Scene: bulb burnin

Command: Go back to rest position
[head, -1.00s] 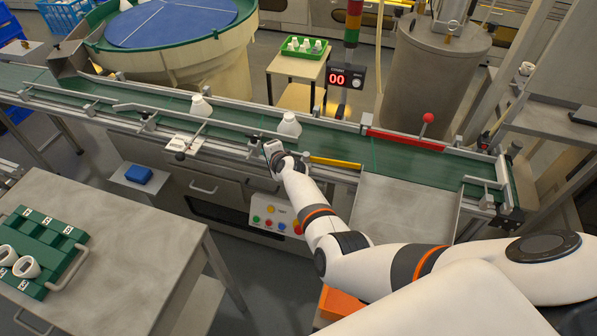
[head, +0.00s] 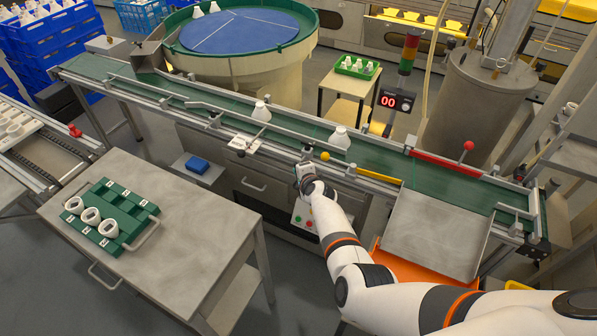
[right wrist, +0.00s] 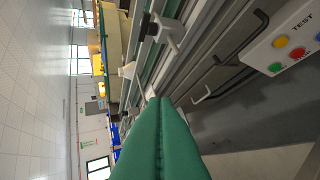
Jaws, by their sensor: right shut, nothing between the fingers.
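My right arm reaches in from the lower right in the head view. Its gripper (head: 303,170) is at the front edge of the green conveyor (head: 450,183), left of a yellow knob (head: 325,156) and above the button panel (head: 303,218). In the right wrist view the two green fingers (right wrist: 157,102) are pressed together with nothing between them. The button panel (right wrist: 290,42), marked TEST, shows at upper right there. My left gripper is not in view.
White bottles stand on the conveyor, one left (head: 262,111) and one right (head: 340,137). A metal table (head: 190,235) at left holds a green rack (head: 135,200) with white cups. A red-knobbed lever (head: 468,146) rises at right.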

